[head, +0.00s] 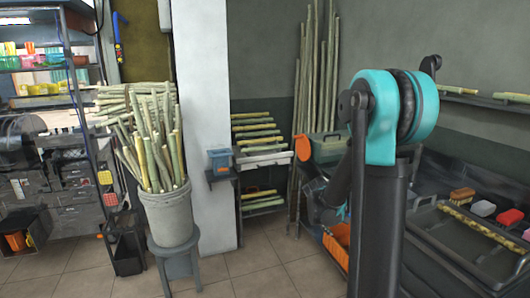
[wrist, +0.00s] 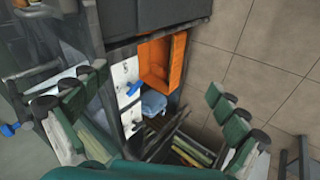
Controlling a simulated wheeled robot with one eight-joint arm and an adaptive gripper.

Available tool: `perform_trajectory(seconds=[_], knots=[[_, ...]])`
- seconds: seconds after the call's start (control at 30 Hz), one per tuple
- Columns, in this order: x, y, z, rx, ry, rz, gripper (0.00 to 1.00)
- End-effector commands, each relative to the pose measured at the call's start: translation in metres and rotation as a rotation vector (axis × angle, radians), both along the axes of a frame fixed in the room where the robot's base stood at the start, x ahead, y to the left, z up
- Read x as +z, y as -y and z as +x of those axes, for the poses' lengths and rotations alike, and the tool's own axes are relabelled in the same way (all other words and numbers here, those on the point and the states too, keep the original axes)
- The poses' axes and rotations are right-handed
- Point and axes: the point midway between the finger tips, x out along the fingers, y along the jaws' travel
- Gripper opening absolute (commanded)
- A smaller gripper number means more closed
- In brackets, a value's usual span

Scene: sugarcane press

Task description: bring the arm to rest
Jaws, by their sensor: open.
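My arm stands up in the right half of the head view, with a teal and black joint at its top. My gripper is not clearly seen in the head view, where my own arm covers part of that area. In the wrist view my gripper (wrist: 165,115) is open. Its green and grey fingers are spread wide at the left and right, with nothing between them. Beyond the fingers are an orange bin and a tiled floor.
An orange bin (wrist: 158,62) is below the gripper. A bucket of cane (head: 167,215) stands on a stool at left. A dark bench (head: 440,250) with a cane piece and sponges is at right. Tall canes (head: 313,100) lean in the corner. Floor tiles (head: 255,268) are open in the middle.

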Motion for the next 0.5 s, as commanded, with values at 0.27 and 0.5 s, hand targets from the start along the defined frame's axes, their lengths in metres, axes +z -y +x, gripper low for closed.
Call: perform_trajectory(seconds=[0.27,0.5], knots=[[0.003,-0.034,-0.095,-0.031,0.023,0.243,0.98],[-0.008,-0.071,-0.174,-0.062,0.045,0.454,0.98]])
